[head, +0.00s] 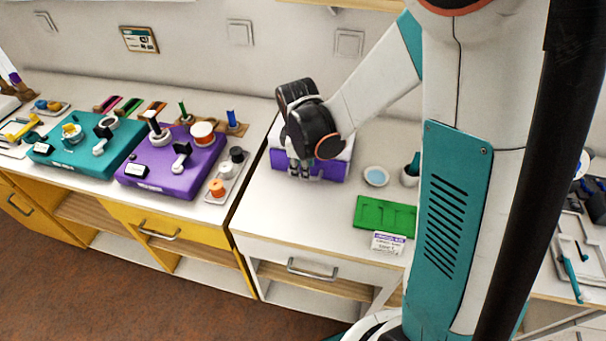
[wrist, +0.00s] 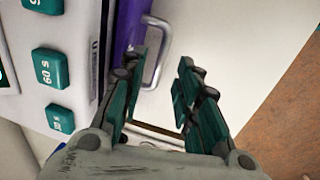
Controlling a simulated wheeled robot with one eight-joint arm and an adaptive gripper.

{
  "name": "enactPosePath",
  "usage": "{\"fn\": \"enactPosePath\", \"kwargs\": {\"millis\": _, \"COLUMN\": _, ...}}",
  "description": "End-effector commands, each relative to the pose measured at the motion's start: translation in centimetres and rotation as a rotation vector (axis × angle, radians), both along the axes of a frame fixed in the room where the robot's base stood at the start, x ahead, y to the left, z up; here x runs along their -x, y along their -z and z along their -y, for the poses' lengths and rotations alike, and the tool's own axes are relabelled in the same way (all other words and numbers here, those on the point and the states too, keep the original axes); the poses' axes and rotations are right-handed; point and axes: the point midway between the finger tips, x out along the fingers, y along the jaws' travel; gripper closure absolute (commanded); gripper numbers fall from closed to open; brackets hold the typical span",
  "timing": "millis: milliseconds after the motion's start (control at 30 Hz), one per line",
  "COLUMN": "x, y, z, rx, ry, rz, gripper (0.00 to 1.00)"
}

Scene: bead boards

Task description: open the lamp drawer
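The lamp is a white box (wrist: 88,30) with teal buttons in the wrist view. In the head view the purple front (head: 330,168) shows behind my gripper (head: 305,175), and my wrist hides much of the box. The drawer looks shut, with no gap that I can make out. My gripper (wrist: 163,62) is open and empty. The handle shows between its two fingertips, nearer the left one. I cannot tell whether the handle lies within finger depth, and I see no clear contact.
A blue-white dish (head: 376,177) and a green tray (head: 385,214) stand right of the lamp. A purple board (head: 150,180) and a teal board (head: 68,153) lie on the left. The white counter (head: 290,215) before the lamp is clear.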

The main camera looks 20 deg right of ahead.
Motion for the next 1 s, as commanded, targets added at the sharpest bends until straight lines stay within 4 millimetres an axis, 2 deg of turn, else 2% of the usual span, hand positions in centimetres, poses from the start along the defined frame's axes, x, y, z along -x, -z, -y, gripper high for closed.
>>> {"fn": "enactPosePath", "kwargs": {"millis": 33, "x": -0.1, "y": 1.0, "z": 0.1, "rx": 0.000, "ry": 0.000, "rz": 0.000, "gripper": 0.70}}
{"fn": "enactPosePath", "kwargs": {"millis": 200, "x": -0.4, "y": 2.5, "z": 0.2, "rx": 0.000, "ry": 0.000, "rz": 0.000, "gripper": 0.70}}
{"fn": "enactPosePath", "kwargs": {"millis": 567, "x": -0.4, "y": 2.9, "z": 0.3, "rx": 0.000, "ry": 0.000, "rz": 0.000, "gripper": 0.70}}
{"fn": "enactPosePath", "kwargs": {"millis": 600, "x": -0.4, "y": 2.9, "z": 0.3, "rx": 0.000, "ry": 0.000, "rz": 0.000, "gripper": 0.72}}
{"fn": "enactPosePath", "kwargs": {"millis": 733, "x": -0.4, "y": 2.9, "z": 0.3, "rx": 0.000, "ry": 0.000, "rz": 0.000, "gripper": 1.00}}
{"fn": "enactPosePath", "kwargs": {"millis": 1000, "x": -0.1, "y": 2.9, "z": 0.0, "rx": 0.000, "ry": -0.001, "rz": 0.000, "gripper": 1.00}}
